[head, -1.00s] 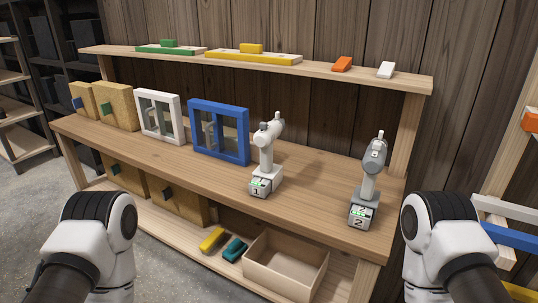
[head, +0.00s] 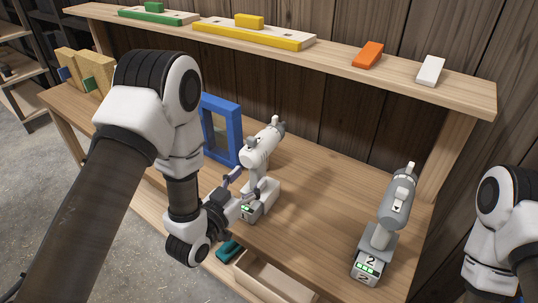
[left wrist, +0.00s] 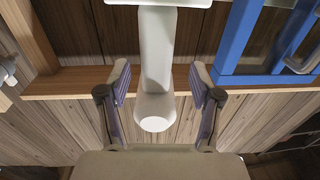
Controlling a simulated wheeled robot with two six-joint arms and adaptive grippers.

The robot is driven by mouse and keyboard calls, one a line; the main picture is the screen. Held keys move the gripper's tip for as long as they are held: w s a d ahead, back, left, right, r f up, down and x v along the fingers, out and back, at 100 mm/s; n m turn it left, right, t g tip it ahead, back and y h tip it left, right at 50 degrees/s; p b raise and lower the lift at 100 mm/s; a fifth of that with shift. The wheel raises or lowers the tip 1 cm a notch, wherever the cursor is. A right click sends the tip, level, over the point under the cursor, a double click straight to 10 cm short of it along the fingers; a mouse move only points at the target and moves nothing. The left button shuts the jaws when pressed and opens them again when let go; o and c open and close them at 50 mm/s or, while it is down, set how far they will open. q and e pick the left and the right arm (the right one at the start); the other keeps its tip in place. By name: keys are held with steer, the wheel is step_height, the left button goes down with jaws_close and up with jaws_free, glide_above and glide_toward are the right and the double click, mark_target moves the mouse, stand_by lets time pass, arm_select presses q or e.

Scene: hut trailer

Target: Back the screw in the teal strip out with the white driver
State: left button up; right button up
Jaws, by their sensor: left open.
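The white driver (head: 262,147) stands upright on its base marked 1, on the workbench. My left gripper (head: 243,184) is open at its handle. In the left wrist view, the white handle (left wrist: 155,62) lies between the open fingers (left wrist: 159,82), with a gap on both sides. A teal piece (head: 229,250) lies on the lower shelf, partly hidden by my left arm. I see no screw in it and cannot tell whether it is the teal strip. My right arm shows at the right edge, but its gripper is out of view.
A grey driver (head: 394,205) on a base marked 2 stands to the right on the workbench (head: 315,205). A blue frame (head: 222,130) stands behind my left arm. An open wooden box (head: 275,280) sits below. The upper shelf holds green, yellow, orange and white pieces.

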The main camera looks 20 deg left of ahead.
mark_target(260, 166)
arm_select(q)
steer(key=shift+w+d+r+p, duration=0.25)
steer(key=shift+w+d+p, duration=0.05)
steer(key=shift+w+p, duration=0.2)
steer(key=shift+w+d+r+p, duration=0.25)
steer(key=shift+w+p, duration=0.1)
steer(key=shift+w, duration=0.15)
steer(key=w, duration=0.2)
steer(key=w+d+f, duration=0.1)
steer(key=shift+w, duration=0.25)
steer(key=shift+s+a, duration=0.15)
steer(key=shift+s, duration=0.1)
steer(key=shift+c, duration=1.4)
jaws_close()
steer(key=shift+r, duration=0.1)
steer(key=shift+r+p, duration=0.1)
steer(key=shift+p, duration=0.2)
